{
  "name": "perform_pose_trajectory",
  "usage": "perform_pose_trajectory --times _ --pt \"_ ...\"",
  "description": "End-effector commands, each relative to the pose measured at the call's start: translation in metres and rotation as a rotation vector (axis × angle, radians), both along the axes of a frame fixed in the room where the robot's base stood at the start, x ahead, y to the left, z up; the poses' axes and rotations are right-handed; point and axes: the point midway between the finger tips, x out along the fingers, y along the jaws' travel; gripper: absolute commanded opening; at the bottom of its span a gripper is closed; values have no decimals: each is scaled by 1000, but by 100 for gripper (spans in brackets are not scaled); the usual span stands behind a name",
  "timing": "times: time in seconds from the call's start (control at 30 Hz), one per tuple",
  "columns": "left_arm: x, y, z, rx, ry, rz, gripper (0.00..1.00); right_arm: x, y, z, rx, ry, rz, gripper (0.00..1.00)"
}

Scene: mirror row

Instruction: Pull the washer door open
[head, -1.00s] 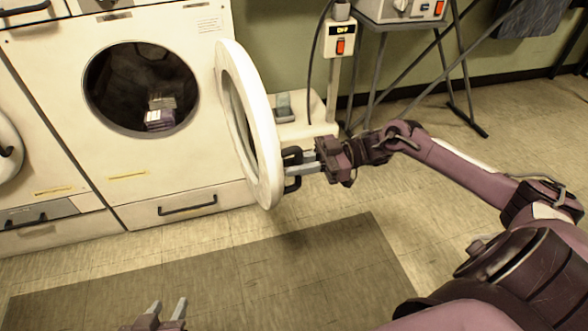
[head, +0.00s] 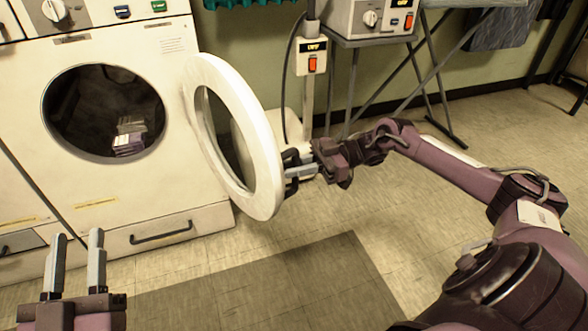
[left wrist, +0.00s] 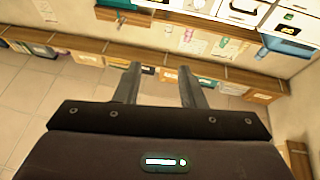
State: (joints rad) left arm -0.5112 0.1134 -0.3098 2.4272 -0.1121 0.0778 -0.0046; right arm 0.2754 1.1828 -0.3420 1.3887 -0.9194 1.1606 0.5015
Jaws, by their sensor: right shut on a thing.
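The white washer (head: 180,180) stands at the left in the head view, with its round drum opening uncovered. Its ring-shaped door (head: 262,190) stands ajar, swung out to the right on its left-side edge. My right gripper (head: 290,172) is shut on the dark door handle (head: 291,158) at the door's outer right edge. My left gripper (head: 75,250) is open and empty at the lower left, apart from the washer; its fingers also show in the left wrist view (left wrist: 160,85). A small pale and purple box (head: 130,137) lies inside the drum.
A grey post with a red switch (head: 312,62) and a stand bearing a white control box (head: 370,18) are behind the door. An ironing-board frame (head: 435,70) stands further right. The floor with a dark mat (head: 270,285) is clear in front.

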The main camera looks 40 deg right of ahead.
Motion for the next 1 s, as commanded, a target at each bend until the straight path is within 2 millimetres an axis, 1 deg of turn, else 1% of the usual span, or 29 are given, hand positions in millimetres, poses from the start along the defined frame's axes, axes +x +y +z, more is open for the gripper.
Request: perform_pose_trajectory --times 0.33,0.37,0.47,0.5,0.77,0.87,0.9,1.0 --pt "0 0 1 -2 -4 0 36 0 0 -1 -2 4 -1 0" --pt "0 0 1 -2 -4 0 36 0 -1 -1 -2 4 -1 20" --pt "0 0 1 -1 -3 0 36 0 0 -1 -2 4 -1 33" --pt "0 0 1 -1 -3 0 36 0 0 -1 -1 2 -1 34" --pt "0 0 0 -1 -2 1 36 0 -1 0 -1 0 -1 34" --pt "-1 0 1 -5 -10 1 36 -2 -8 0 -3 0 -1 34" --pt "-2 1 3 -11 -24 0 36 -3 -12 -1 -4 0 -1 34" --pt "-7 4 24 -43 -111 1 36 -8 -30 -1 -5 1 -4 34"
